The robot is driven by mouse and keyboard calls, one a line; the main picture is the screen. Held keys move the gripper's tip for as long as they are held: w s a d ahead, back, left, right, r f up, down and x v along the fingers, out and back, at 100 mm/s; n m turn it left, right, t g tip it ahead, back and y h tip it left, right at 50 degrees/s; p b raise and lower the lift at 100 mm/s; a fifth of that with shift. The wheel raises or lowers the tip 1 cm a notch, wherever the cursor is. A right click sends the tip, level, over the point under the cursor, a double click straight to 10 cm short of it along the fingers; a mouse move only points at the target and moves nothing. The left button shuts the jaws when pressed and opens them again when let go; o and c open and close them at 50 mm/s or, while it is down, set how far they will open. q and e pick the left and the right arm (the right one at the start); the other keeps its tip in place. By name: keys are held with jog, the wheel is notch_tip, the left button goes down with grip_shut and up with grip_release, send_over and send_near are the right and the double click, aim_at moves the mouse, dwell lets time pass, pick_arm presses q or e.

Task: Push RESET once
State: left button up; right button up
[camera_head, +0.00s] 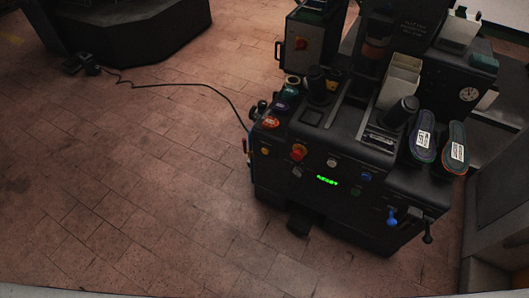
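The black heel press (310,212) stands right of centre in the head view. Its front panel has a red knob on yellow (298,151), a pale round button (332,162), a blue button (366,176) and a dark green button (361,190). A small display (327,180) glows with green text, seemingly "READY". The button labels are too small to read, so I cannot tell for certain which one is RESET. Neither of my grippers is in view.
Two insoles (424,135) with white labels lie on the press's right side. A blue-handled lever (392,216) and a black lever (428,235) stick out at lower right. A pedal (299,221) is at the base.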

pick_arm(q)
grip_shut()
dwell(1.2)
